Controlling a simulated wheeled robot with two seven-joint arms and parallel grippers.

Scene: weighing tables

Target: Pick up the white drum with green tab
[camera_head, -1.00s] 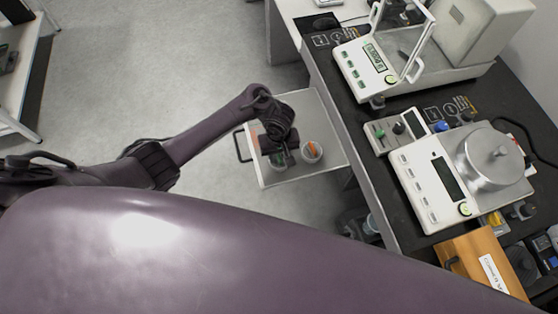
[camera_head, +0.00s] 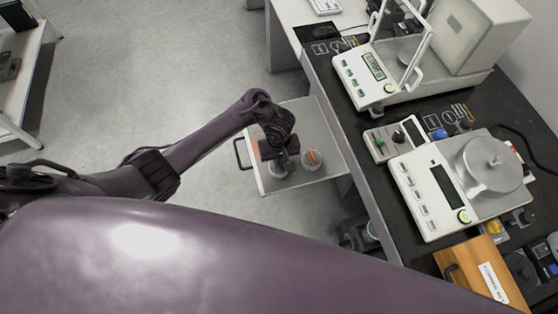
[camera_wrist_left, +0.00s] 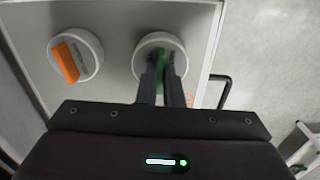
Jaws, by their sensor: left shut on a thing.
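The white drum with green tab (camera_wrist_left: 160,42) is in the open drawer, partly covered by my fingers in the left wrist view. In the head view its rim (camera_head: 279,171) shows just below my left gripper (camera_head: 281,158). My left gripper's two fingers (camera_wrist_left: 164,75) are close together, shut on the green tab. I cannot tell whether the drum is clear of the drawer floor. A similar white drum with an orange tab (camera_wrist_left: 77,56) stands beside it; it also shows in the head view (camera_head: 312,159). My right gripper is not in view.
The pale drawer (camera_head: 325,172) extends from the dark bench, with a handle (camera_head: 241,153) on its front. On the bench are an enclosed balance (camera_head: 372,80), a small control box (camera_head: 395,136), a larger scale (camera_head: 432,190) and a wooden box (camera_head: 470,270). Floor left of the drawer is clear.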

